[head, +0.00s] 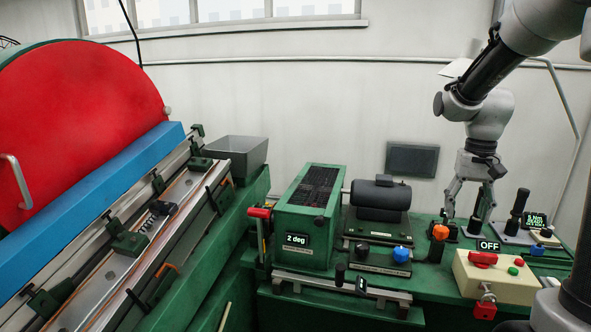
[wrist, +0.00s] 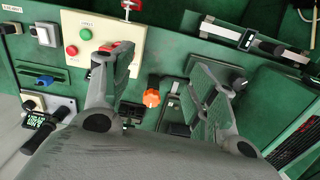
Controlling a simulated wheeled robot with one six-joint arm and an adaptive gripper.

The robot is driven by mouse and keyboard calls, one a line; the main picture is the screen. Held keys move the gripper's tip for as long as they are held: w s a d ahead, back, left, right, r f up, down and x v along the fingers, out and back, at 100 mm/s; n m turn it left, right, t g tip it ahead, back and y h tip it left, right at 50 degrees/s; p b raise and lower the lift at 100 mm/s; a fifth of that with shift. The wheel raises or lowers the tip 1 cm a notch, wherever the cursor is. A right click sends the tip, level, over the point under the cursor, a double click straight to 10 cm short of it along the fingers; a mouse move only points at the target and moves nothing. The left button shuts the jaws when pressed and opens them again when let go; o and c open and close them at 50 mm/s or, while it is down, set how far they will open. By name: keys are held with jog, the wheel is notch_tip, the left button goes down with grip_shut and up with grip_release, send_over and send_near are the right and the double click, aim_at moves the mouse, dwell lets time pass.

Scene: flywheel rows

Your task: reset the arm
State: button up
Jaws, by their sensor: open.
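My gripper (head: 466,205) hangs from my grey arm at the right of the head view, pointing down over the green bench. In the wrist view my gripper (wrist: 160,95) has its two fingers spread wide with nothing between them. An orange knob (wrist: 151,98) shows between the fingers in that view, on the bench below. The same orange knob (head: 440,232) stands just left of and below the fingers in the head view. I cannot tell the exact gap between the fingertips and the bench fittings.
A cream control box (head: 495,275) with red and green buttons stands at the front right. A black lever (head: 518,203) rises behind it. A dark motor (head: 380,195) and a green box (head: 311,215) stand left of my gripper. A large red wheel cover (head: 75,125) fills the left.

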jog(key=s+a+r+n+t, duration=0.2)
jog(key=s+r, duration=0.1)
jog(key=s, duration=0.6)
jog(key=s+a+r+n+t, duration=0.1)
jog(key=s+r, duration=0.3)
jog(key=s, duration=0.6)
jog(key=shift+a+n+t, duration=0.4)
jog(key=shift+a+t, duration=0.45)
jog(key=shift+t, duration=0.05)
